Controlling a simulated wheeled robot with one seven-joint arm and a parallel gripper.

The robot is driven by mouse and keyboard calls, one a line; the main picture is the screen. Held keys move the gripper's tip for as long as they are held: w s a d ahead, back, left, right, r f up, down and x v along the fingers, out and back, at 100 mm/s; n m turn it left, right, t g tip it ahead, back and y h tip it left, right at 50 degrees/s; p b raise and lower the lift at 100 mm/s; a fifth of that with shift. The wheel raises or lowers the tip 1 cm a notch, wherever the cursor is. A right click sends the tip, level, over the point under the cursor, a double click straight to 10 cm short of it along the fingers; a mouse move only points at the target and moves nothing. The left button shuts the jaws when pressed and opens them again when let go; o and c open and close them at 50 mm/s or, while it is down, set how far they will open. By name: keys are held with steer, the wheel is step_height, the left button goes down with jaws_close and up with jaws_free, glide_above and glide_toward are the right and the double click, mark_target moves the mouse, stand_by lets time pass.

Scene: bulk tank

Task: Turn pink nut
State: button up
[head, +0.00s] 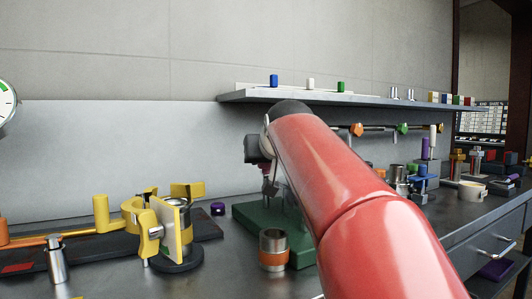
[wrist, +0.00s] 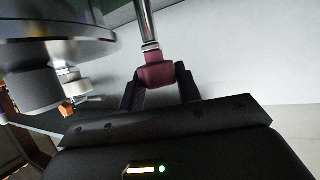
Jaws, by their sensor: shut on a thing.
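The pink nut (wrist: 157,76) shows in the wrist view as a dull dark-pink block around the lower end of a shiny metal rod. My gripper (wrist: 160,84) is shut on it, with one black finger on each side. In the head view my red arm reaches over a green base (head: 246,216) on the bench, and my gripper (head: 270,187) shows only in part beside the arm.
A yellow clamp fixture (head: 160,228) stands on the left of the bench. An orange-banded metal cup (head: 273,250) stands in front of the green base. A shelf (head: 360,98) with small coloured pieces runs along the wall. A large dark round body (wrist: 60,52) is close at the left in the wrist view.

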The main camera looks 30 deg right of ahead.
steer(key=shift+n+y, duration=0.5)
steer(key=shift+y, duration=0.1)
steer(key=o, duration=1)
steer(key=shift+c, duration=0.2)
steer(key=shift+p, duration=0.3)
steer(key=v, duration=0.7)
steer(key=shift+s, duration=0.4)
steer(key=shift+a, duration=0.1)
